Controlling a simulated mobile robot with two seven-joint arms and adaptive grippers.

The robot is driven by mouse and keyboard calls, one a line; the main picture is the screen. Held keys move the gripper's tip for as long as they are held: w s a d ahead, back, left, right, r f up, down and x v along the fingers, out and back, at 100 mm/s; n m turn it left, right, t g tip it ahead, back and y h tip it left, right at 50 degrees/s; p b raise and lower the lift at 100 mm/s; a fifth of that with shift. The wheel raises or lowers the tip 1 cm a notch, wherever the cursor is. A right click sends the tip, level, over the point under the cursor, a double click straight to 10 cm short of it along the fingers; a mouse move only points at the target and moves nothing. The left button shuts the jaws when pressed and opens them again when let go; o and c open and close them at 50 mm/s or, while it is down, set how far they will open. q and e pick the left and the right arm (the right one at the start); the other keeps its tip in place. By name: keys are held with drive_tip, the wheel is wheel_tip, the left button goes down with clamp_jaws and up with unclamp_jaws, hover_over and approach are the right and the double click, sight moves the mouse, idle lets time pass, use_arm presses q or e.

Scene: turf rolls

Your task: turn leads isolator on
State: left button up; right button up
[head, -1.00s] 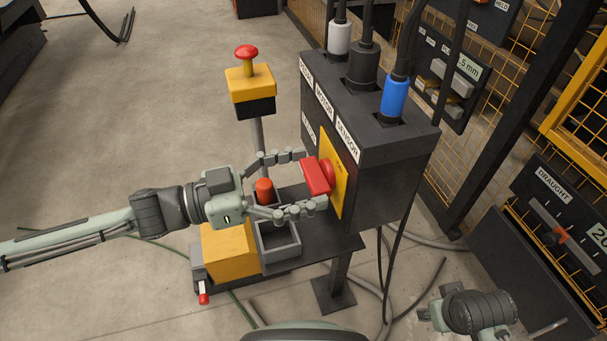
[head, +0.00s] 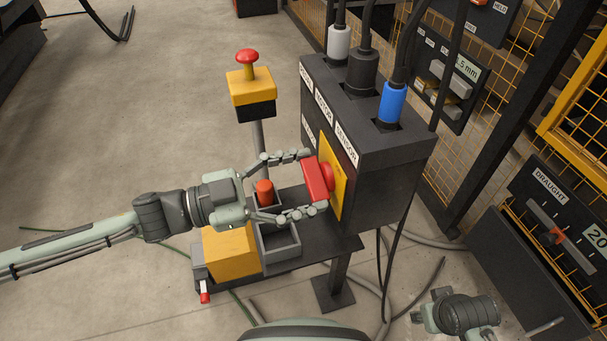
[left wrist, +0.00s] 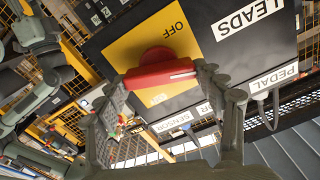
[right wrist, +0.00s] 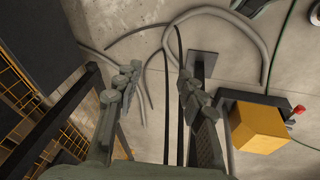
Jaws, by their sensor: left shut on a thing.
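The leads isolator is a red rotary handle (head: 317,180) on a yellow plate (head: 340,186), on the side of a dark box. In the left wrist view the handle (left wrist: 160,75) lies nearly level across the plate, a pale mark near its right end. "OFF" reads at the plate's upper right; fainter lettering at its lower edge is partly hidden. A "LEADS" label (left wrist: 248,22) is beside the plate. My left gripper (head: 314,183) is shut on the handle, one finger at each end. My right gripper (right wrist: 158,82) is open and empty, low at the right.
Several cables rise from the dark box (head: 385,185), one with a blue plug (head: 392,102). Loose cables lie on the floor by the stand.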

use_arm(q)
drive_tip(key=m, duration=0.3)
drive_tip(key=shift+s+m, duration=0.1)
drive_tip(key=shift+m, duration=0.3)
drive_tip(key=shift+f+m+p, duration=0.1)
drive_tip(key=shift+m+p, duration=0.2)
drive_tip(key=shift+m, duration=0.7)
drive_tip(key=m, duration=0.2)
drive_tip(key=shift+m, duration=0.3)
drive_tip(key=m, duration=0.2)
drive_tip(key=shift+f+m+b, duration=0.1)
drive_tip(key=shift+m+b, duration=0.2)
drive_tip(key=shift+b, duration=0.1)
drive_tip(key=shift+s+m+b, duration=0.1)
drive_tip(key=shift+m+b, duration=0.2)
drive_tip(key=shift+m, duration=1.5)
use_arm(e)
drive_tip(key=shift+s+d+r, duration=0.1)
drive_tip(key=shift+d+r, duration=0.05)
drive_tip(key=shift+r, duration=1)
drive_tip(key=shift+s+f, duration=0.1)
use_arm(q)
drive_tip(key=o, duration=1.2)
drive_tip(key=shift+c, duration=0.2)
use_arm(e)
drive_tip(key=shift+a, duration=0.2)
